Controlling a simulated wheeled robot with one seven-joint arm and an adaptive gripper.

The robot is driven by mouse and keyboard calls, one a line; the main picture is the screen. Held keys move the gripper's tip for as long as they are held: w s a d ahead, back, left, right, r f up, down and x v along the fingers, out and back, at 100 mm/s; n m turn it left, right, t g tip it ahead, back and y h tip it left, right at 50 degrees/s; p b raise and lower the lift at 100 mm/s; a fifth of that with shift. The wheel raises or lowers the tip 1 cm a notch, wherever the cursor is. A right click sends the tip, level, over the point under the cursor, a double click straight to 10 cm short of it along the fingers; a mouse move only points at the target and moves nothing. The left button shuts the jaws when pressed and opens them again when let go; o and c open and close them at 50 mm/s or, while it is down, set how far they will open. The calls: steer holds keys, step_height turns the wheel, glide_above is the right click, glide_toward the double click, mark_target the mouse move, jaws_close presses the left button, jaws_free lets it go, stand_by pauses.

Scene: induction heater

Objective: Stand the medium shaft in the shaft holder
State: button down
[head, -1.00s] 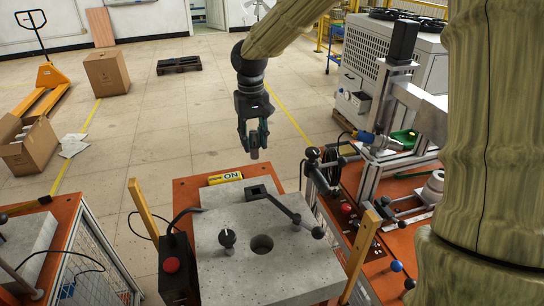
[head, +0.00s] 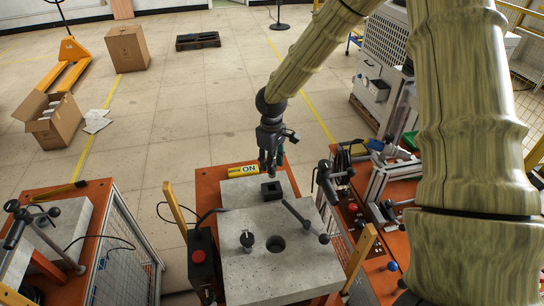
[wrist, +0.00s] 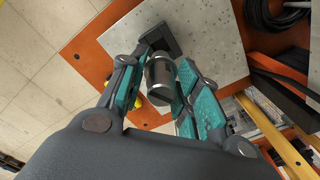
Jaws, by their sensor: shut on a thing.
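My gripper (head: 270,160) points down above the back of the grey stone-topped bench in the head view. It is shut on the medium shaft, a short grey metal cylinder (wrist: 160,78), seen between its teal-padded fingers in the wrist view. The shaft holder, a black square block with an opening (head: 271,190), sits on the raised grey slab just below the gripper. In the wrist view the holder (wrist: 150,44) is partly hidden behind the shaft. The shaft appears above the holder; I cannot tell whether its lower end touches or enters it.
A red-button box (head: 199,258) stands at left and an orange machine bench (head: 395,240) at right. Yellow posts flank the bench.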

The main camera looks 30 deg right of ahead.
steer(key=shift+f+b, duration=2)
steer(key=shift+f, duration=0.65)
steer(key=shift+p, duration=0.55)
stand_by(0.5)
steer(key=shift+f+b, duration=0.75)
steer(key=shift+f, duration=0.9)
stand_by(0.5)
steer(key=c, duration=1)
jaws_free()
steer(key=shift+a, duration=0.1)
steer(key=shift+o, duration=0.2)
steer(key=shift+s, duration=0.1)
step_height(320, 180, up, 12)
